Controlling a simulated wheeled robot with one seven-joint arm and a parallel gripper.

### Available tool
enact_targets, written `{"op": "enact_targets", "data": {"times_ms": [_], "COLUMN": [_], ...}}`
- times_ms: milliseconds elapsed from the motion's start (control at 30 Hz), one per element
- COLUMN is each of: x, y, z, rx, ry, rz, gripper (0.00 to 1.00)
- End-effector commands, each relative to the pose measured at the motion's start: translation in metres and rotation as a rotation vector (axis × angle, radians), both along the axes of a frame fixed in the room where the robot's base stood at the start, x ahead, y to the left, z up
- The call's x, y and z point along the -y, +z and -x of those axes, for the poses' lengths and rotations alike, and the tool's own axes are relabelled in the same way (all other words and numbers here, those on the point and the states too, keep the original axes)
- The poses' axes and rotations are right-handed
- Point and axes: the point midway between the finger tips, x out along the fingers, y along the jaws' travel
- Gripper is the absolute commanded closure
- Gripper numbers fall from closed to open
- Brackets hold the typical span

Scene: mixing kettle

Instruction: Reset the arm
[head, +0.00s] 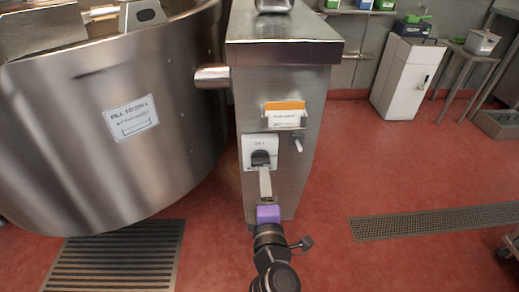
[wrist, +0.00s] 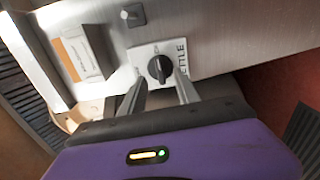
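My gripper (head: 264,174) is in front of the steel control column, level with the lower part of a white switch plate (head: 250,145). In the wrist view my gripper (wrist: 161,90) has its two fingers apart, pointing at a black rotary knob (wrist: 160,69) on the plate. The knob shows between and just beyond the fingertips, and nothing is held. I cannot tell whether a fingertip touches the plate. The knob also shows in the head view (head: 260,158), partly covered by the fingers. Its plate carries lettering that ends in "TTLE".
A large steel kettle (head: 115,120) stands left of the column (head: 285,85), joined by a pipe (head: 212,77). A small knob (head: 297,144) and a label holder (head: 284,115) are close to the plate. Floor grates lie left and right. The red floor (head: 400,165) right of the column is open.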

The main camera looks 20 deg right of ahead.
Motion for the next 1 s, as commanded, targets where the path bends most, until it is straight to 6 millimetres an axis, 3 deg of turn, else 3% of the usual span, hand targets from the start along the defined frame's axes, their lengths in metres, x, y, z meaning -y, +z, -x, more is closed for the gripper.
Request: {"op": "enact_targets", "data": {"times_ms": [200, 733, 900, 1000], "x": [-0.006, -0.009, -0.035, -0.048], "y": [0.0, 0.002, 0.014, 0.009], "z": [0.016, 0.015, 0.012, 0.029], "rx": [0.0, 0.012, 0.072, 0.084], "ry": [0.002, 0.013, 0.138, 0.226], "rz": [-0.001, -0.019, -0.202, -0.364], "gripper": [0.62, 0.62, 0.62, 0.62]}}
